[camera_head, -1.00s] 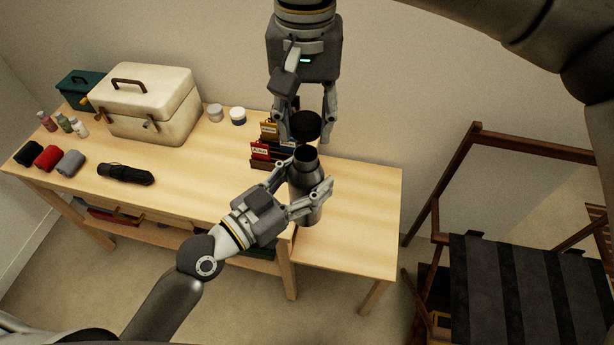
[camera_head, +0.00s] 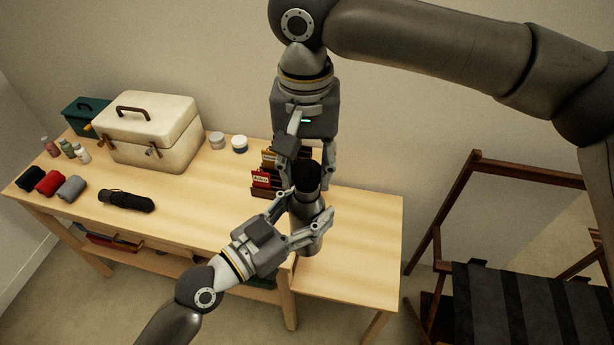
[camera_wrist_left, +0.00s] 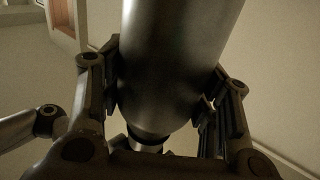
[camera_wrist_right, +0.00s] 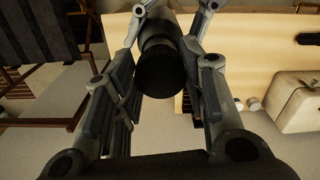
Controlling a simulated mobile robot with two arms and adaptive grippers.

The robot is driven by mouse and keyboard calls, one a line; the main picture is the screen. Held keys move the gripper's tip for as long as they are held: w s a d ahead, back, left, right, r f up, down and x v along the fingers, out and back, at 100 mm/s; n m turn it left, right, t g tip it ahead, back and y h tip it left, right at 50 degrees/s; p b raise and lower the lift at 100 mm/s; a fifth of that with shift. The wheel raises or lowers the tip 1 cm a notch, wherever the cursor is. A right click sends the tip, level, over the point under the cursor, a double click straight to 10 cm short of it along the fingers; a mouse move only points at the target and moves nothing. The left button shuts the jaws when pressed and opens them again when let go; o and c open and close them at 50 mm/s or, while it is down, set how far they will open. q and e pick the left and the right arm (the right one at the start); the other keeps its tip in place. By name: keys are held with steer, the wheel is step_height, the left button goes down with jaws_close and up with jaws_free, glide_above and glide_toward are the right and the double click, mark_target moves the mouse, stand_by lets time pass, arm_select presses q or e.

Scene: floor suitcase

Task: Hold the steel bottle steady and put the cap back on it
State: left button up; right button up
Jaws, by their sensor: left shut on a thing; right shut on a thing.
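The steel bottle (camera_head: 309,229) is held upright above the table's front right part. My left gripper (camera_head: 306,215) is shut around its body, and the left wrist view shows the bottle's smooth grey side (camera_wrist_left: 175,65) between the fingers. The black cap (camera_head: 306,176) is at the bottle's mouth, in line with it. My right gripper (camera_head: 307,170) is shut on the cap from above. In the right wrist view the cap (camera_wrist_right: 160,73) covers the mouth, with the bottle's shoulder behind it. I cannot tell whether the cap is fully seated.
The wooden table (camera_head: 365,225) is clear at its right end. A rack with a red card (camera_head: 262,180) stands close behind the bottle. A cream case (camera_head: 150,130), two small jars (camera_head: 239,144) and a black umbrella (camera_head: 125,201) lie to the left. A chair (camera_head: 510,290) stands right.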

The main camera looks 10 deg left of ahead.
mark_target(304, 205)
steer(key=shift+f, duration=0.9)
steer(key=shift+f, duration=0.5)
steer(key=m, duration=0.3)
steer(key=shift+f+m, duration=0.1)
steer(key=shift+m, duration=0.3)
steer(key=m, duration=0.3)
steer(key=shift+a, duration=0.1)
steer(key=m, duration=0.5)
steer(key=shift+m, duration=0.3)
steer(key=m, duration=0.3)
steer(key=shift+w+m, duration=0.15)
steer(key=shift+m, duration=0.25)
